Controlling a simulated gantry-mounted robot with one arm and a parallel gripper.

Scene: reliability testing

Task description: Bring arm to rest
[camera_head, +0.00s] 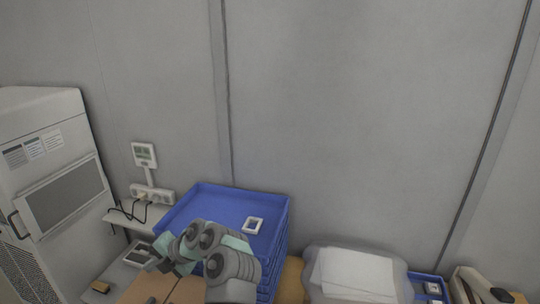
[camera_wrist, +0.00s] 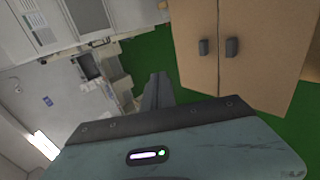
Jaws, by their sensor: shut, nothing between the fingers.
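My arm shows at the bottom of the head view, in front of a stack of blue trays. Its end, my gripper (camera_head: 158,262), points down to the left and is small there. In the wrist view the dark fingers of my gripper (camera_wrist: 158,88) are together, with nothing between them. The fingers stand over green floor, left of a wooden cabinet (camera_wrist: 262,45) with two dark handles. They appear to touch nothing.
The blue tray stack (camera_head: 180,207) is close behind my arm; a white square frame (camera_head: 253,225) lies in the top tray. A tall white machine (camera_head: 50,165) stands at left. A clear bag with white sheets (camera_head: 345,272) lies at right. The wall above is bare.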

